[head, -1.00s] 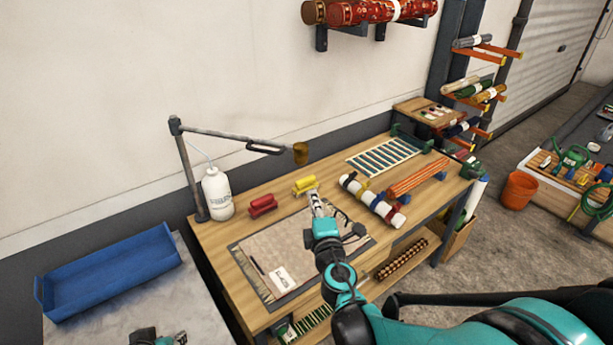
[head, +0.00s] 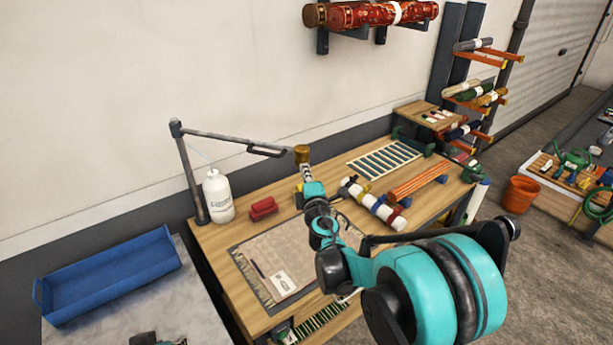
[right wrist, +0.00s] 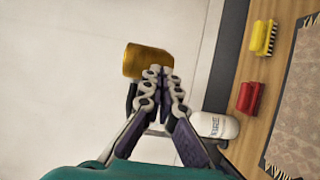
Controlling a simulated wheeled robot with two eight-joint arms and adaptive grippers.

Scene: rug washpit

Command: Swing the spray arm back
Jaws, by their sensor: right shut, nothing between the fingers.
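The spray arm (head: 232,138) is a grey boom on a post (head: 187,170) at the back left of the wooden bench. It reaches out to the right over the bench and ends in a brass-coloured head (head: 301,153). My right gripper (head: 306,172) is shut and empty, raised just below the brass head. In the right wrist view, my right gripper's fingertips (right wrist: 160,72) overlap the edge of the brass head (right wrist: 143,62); I cannot tell whether they touch. A bit of my left arm shows at the bottom left; its fingers cannot be made out.
A white bottle (head: 217,196) stands by the post. A red brush (head: 263,208) and a rug sample (head: 285,262) lie on the bench. A yellow brush (right wrist: 259,37) shows in the right wrist view. A blue tray (head: 110,276) is at left. Rolled rugs (head: 373,204) lie at right.

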